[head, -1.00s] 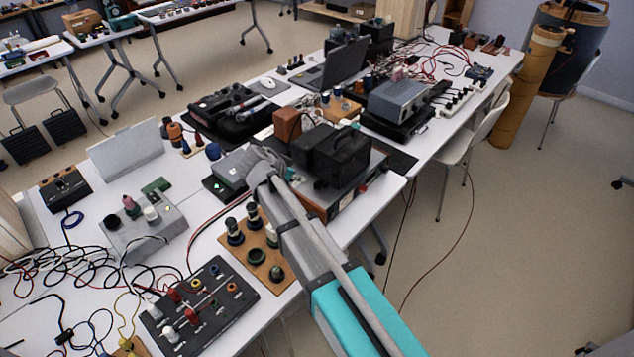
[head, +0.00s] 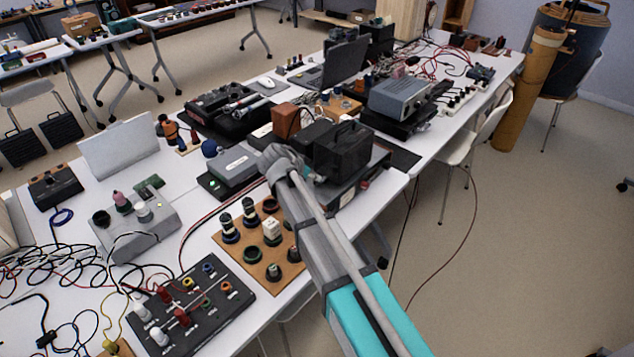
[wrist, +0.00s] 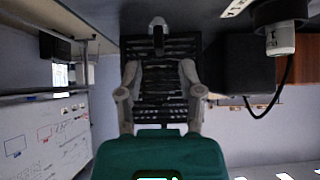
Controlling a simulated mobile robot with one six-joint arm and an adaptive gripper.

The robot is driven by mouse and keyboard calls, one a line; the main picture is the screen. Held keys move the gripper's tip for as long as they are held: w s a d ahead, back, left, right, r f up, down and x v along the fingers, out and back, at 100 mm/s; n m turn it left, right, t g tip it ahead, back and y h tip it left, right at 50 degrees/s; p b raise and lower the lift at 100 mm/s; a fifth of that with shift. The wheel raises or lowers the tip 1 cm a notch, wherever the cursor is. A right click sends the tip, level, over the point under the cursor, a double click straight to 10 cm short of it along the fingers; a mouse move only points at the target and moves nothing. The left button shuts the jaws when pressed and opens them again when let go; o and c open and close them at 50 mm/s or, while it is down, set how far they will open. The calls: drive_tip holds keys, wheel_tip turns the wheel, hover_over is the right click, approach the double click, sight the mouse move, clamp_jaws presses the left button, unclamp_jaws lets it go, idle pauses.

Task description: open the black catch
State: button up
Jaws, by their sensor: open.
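My gripper (wrist: 160,70) is open, its two pale fingers spread on either side in the wrist view. Between and beyond them is a black slatted panel (wrist: 158,88). A small dark piece with a pale tip (wrist: 157,38) stands at its top middle; I cannot tell for sure whether it is the black catch. Nothing is visibly held. In the head view my arm reaches across the bench to the near left side of a black box with a top handle (head: 343,150). My fingertips are mostly hidden there, and no catch can be made out.
A grey box (head: 234,168) stands left of my arm's end. A wooden board with several knobs and a white block (head: 262,272) and a black panel with coloured sockets (head: 190,310) lie nearer. Loose cables cover the bench's left. The floor at right is mostly clear.

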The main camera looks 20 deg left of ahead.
drive_tip(key=shift+b+x, duration=1.15)
drive_tip(key=shift+x, duration=0.85)
clamp_jaws()
drive_tip(key=shift+w+a, duration=0.1)
drive_tip(key=shift+a, duration=0.05)
